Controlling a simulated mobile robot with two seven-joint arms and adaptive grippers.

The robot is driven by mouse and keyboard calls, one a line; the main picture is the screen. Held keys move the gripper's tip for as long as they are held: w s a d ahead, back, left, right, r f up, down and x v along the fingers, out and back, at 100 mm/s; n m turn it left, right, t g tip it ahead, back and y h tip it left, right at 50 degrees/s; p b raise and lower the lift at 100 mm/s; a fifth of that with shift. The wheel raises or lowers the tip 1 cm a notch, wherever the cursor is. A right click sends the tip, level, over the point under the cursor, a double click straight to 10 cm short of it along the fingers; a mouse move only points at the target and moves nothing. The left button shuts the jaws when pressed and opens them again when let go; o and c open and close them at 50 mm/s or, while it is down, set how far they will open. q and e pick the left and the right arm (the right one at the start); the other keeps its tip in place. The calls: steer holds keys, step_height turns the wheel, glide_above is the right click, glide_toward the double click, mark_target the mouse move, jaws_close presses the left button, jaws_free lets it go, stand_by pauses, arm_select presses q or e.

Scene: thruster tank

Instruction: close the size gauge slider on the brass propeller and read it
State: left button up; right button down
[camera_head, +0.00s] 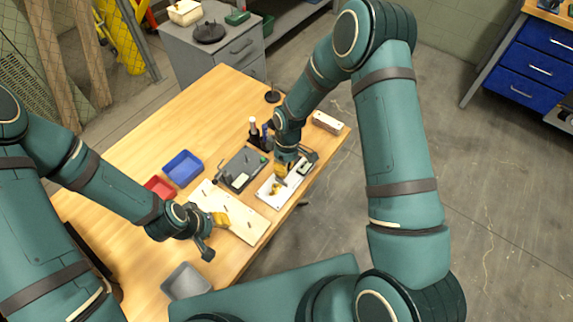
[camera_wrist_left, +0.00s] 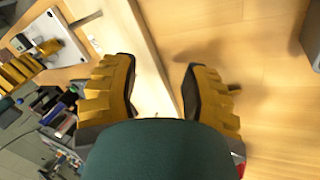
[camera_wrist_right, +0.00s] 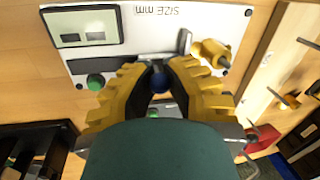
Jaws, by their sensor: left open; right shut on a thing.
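The white size gauge (camera_wrist_right: 150,20) lies on the table, its "SIZE mm" print upside down in the right wrist view. The brass propeller (camera_wrist_right: 211,52) sits at its right end, close beside an upright grey metal jaw (camera_wrist_right: 184,41); I cannot tell if they touch. My right gripper (camera_wrist_right: 160,78) is shut on the slider's blue knob (camera_wrist_right: 160,83). The gauge's display (camera_wrist_right: 82,27) shows no number I can read. In the head view the gauge (camera_head: 263,196) is partly hidden by my right gripper (camera_head: 286,166). My left gripper (camera_wrist_left: 160,90) is open and empty above a pale board (camera_wrist_left: 135,40).
A green button (camera_wrist_right: 96,82) is on the gauge. A blue tray (camera_head: 183,167), a red tray (camera_head: 160,187) and a grey tray (camera_head: 186,282) stand on the table. A dark grey plate fixture (camera_head: 240,169) is beside the gauge. Bare tabletop (camera_head: 160,130) lies toward the far left.

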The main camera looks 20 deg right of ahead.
steer(key=shift+w+r, duration=0.1)
steer(key=shift+w, duration=0.05)
steer(key=c, duration=0.9)
jaws_free()
steer(key=shift+o, duration=0.2)
step_height(320, 180, up, 12)
steer(key=w+d, duration=0.1)
steer(key=shift+w+d, duration=0.25)
steer(key=shift+w, duration=0.1)
